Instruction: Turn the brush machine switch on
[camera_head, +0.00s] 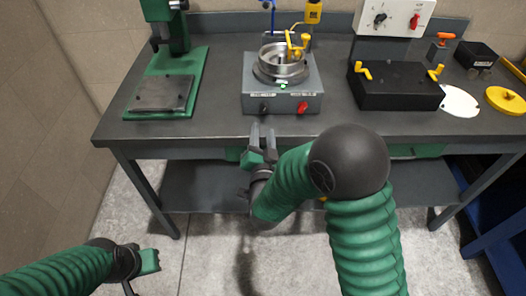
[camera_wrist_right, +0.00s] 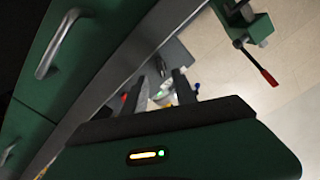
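The brush machine (camera_head: 312,84) is a grey box with a round metal bowl on top, standing on the table. Its front face has a black knob (camera_head: 264,107) at left and a red switch (camera_head: 302,107) at right; I cannot tell the switch's position. A small green spot shows on top of the box. My right gripper (camera_head: 262,134) is open and empty at the table's front edge, below the black knob and apart from the machine. Its parted fingers (camera_wrist_right: 162,91) also show in the right wrist view. My left gripper (camera_head: 150,262) is low at left, away from the table; its opening is unclear.
A green press (camera_head: 195,84) stands left of the machine. A black box with yellow handles (camera_head: 400,90) stands at right, with a yellow disc (camera_head: 506,100) beyond. A green drawer front (camera_wrist_right: 95,55) lies under the tabletop.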

